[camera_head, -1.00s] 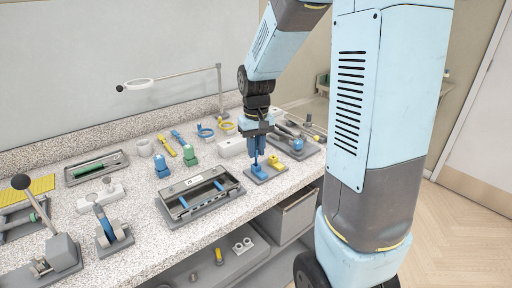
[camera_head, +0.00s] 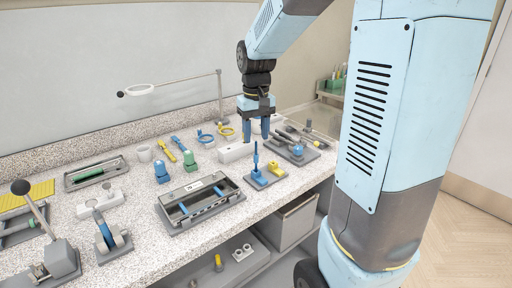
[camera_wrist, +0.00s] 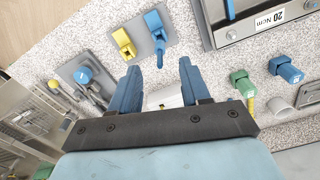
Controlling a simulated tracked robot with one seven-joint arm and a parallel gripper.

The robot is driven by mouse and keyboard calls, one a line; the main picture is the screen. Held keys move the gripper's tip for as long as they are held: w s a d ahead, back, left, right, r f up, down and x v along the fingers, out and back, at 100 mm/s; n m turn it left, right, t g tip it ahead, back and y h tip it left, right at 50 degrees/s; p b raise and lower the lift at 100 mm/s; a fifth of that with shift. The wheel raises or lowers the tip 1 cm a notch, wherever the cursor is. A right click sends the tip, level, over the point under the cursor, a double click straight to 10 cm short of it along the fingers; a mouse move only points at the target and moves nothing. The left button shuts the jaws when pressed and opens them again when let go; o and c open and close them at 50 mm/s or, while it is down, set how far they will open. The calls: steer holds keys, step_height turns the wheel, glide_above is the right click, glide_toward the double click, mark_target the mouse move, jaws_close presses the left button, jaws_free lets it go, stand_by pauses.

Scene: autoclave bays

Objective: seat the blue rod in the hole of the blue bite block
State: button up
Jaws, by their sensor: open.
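The blue rod (camera_head: 256,153) stands upright and free at the blue bite block (camera_head: 258,178), its lower end in or on the block. How deep it sits cannot be told. In the wrist view the blue rod (camera_wrist: 160,54) and the blue bite block (camera_wrist: 155,22) show at the top, beyond the fingertips. My gripper (camera_head: 256,137) is open and empty, with two blue fingers pointing down, above and behind the rod in the head view. The open fingers (camera_wrist: 158,72) also show in the wrist view, with nothing between them.
A yellow block (camera_head: 276,169) shares the grey plate (camera_head: 262,185) with the blue block. A grey tray with blue bars (camera_head: 202,198) lies to the left. A white box (camera_head: 234,153) and a grey fixture (camera_head: 300,152) stand behind. The counter's front edge is close.

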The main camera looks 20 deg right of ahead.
steer(key=shift+r, duration=3.2)
steer(key=shift+s+r, duration=0.1)
steer(key=shift+s, duration=0.05)
steer(key=s+r+t, duration=0.1)
steer(key=s+t, duration=0.4)
steer(key=s, duration=1.4)
steer(key=shift+r+m+t, duration=0.3)
steer(key=shift+r, duration=0.05)
